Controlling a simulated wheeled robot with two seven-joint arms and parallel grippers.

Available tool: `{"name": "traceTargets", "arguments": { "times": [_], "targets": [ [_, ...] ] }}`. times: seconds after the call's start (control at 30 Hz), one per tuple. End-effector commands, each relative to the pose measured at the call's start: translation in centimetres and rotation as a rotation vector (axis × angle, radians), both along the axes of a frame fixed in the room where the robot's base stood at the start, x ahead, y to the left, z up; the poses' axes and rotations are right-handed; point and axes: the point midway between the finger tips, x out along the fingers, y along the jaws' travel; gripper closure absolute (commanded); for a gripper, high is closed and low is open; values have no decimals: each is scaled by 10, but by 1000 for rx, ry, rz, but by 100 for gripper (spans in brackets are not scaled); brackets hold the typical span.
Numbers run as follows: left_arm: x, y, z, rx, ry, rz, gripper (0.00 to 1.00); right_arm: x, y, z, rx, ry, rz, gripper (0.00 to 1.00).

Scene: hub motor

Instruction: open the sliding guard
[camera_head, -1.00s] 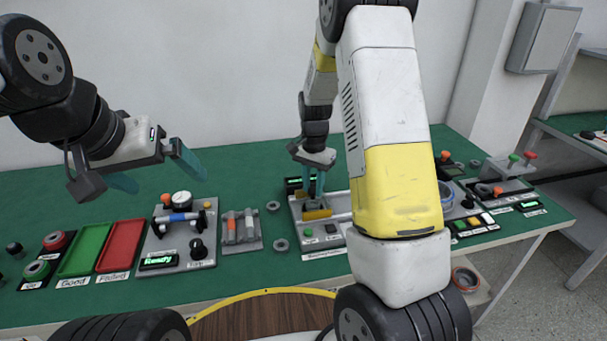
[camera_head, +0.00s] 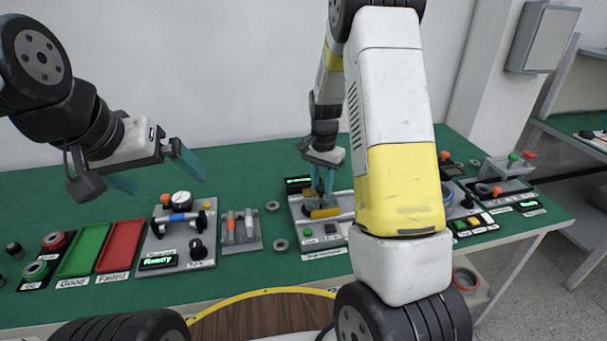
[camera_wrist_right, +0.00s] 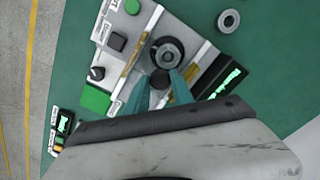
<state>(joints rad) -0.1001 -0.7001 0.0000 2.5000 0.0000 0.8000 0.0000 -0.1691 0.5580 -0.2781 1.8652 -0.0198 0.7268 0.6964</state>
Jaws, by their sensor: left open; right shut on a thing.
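The station with the sliding guard (camera_head: 325,213) stands at mid-table; the guard shows a yellow edge strip low at its front. In the right wrist view, yellow strips (camera_wrist_right: 135,66) flank a dark round part with a grey centre (camera_wrist_right: 168,52). My right gripper (camera_head: 321,190) is over this station, fingers pointing down. In the wrist view its teal fingers (camera_wrist_right: 163,85) are shut on a small dark knob (camera_wrist_right: 160,79), which they partly hide. My left gripper (camera_head: 150,180) is open and empty, in the air above the left part of the table.
A green tray (camera_head: 85,248) and a red tray (camera_head: 120,245) lie at the left. Beside them are a test fixture (camera_head: 180,235) and a holder with orange-tipped tools (camera_head: 241,232). Loose grey rings (camera_head: 280,245) lie near the station. My right arm hides part of the table right of it.

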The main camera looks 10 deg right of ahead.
Motion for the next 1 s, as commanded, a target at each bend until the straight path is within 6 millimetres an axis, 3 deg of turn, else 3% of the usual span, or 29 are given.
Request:
{"name": "traceTargets", "arguments": {
  "times": [0.1, 0.23, 0.6, 0.63, 0.7, 0.73, 1.0],
  "targets": [
    [0, 0, 0, 0, 0, 0, 0, 2, -31, 1, -1, -5, -8, 100],
    [0, 0, 0, 0, 0, 0, 0, 3, -52, 1, -1, -5, -6, 100],
    [0, 0, 0, 0, 0, 0, 0, 3, -59, 2, -1, -6, -2, 100],
    [0, 0, 0, 0, 0, 0, 0, 3, -59, 2, -2, -6, -2, 68],
    [0, 0, 0, 0, 0, 0, 0, 3, -59, 1, -1, -6, -2, 54],
    [0, 0, 0, 0, 0, 0, 0, 3, -59, 1, -1, -6, -2, 50],
    [0, 0, 0, 0, 0, 0, 0, 2, -59, 1, -1, -3, -2, 50]
  ]
}}
